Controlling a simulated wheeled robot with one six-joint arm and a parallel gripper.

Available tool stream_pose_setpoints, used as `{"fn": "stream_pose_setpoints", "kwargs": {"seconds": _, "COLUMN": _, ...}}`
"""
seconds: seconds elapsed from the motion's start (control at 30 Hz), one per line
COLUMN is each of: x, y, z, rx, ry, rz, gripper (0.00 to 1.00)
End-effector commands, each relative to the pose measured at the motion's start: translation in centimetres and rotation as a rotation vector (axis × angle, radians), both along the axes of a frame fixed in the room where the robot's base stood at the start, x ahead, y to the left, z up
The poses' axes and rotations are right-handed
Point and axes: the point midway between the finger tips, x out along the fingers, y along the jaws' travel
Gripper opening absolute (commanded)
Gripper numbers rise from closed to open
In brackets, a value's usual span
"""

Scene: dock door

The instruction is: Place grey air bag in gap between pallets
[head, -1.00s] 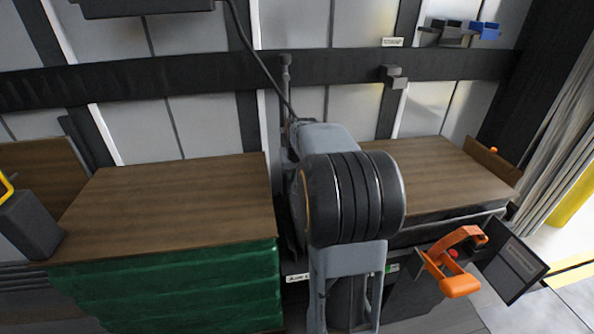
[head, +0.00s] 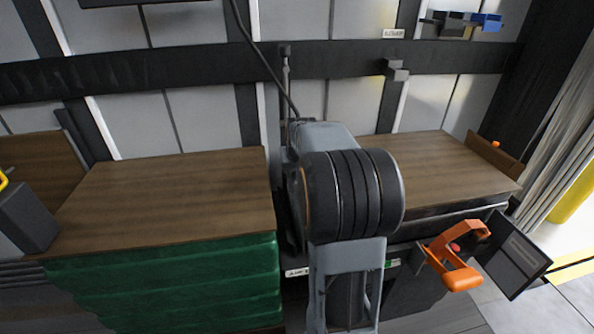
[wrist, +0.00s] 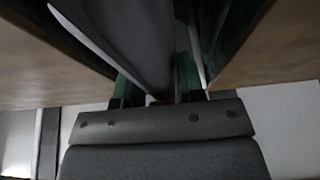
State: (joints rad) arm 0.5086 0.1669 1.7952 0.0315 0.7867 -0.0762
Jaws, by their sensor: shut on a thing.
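The grey air bag (wrist: 125,35) shows in the wrist view as a smooth grey sheet with a pale edge, hanging beyond my gripper (wrist: 160,85). My gripper is shut on it, between dark fingers with green parts. Brown load tops flank the bag on both sides. In the head view, the left pallet load (head: 170,200) has a brown top and green wrapped front. The right pallet load (head: 435,170) has a brown top. My arm stands over the gap between them and hides my gripper, the bag and most of the gap. How deep the bag sits cannot be told.
A ribbed wall with a dark rail (head: 150,75) stands close behind the loads. A black cable (head: 262,65) runs down to my arm. An orange handle (head: 455,258) and a dark panel (head: 512,268) are at the right front. A dark box (head: 28,218) is at the left.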

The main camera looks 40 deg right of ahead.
Motion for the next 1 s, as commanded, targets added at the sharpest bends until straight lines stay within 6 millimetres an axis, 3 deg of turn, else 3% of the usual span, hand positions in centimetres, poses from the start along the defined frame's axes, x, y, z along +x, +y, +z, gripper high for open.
{"fn": "stream_pose_setpoints", "kwargs": {"seconds": 0.33, "x": 0.02, "y": 0.00, "z": -0.75, "rx": 0.000, "ry": -0.001, "rz": 0.000, "gripper": 0.00}}
{"fn": "stream_pose_setpoints", "kwargs": {"seconds": 0.37, "x": 0.02, "y": 0.00, "z": -0.65, "rx": 0.000, "ry": -0.001, "rz": 0.000, "gripper": 0.39}}
{"fn": "stream_pose_setpoints", "kwargs": {"seconds": 0.63, "x": 0.01, "y": 0.01, "z": -0.66, "rx": 0.000, "ry": 0.000, "rz": 0.000, "gripper": 0.65}}
{"fn": "stream_pose_setpoints", "kwargs": {"seconds": 1.0, "x": -0.28, "y": 0.15, "z": 0.22, "rx": 0.000, "ry": 0.000, "rz": 0.000, "gripper": 0.66}}
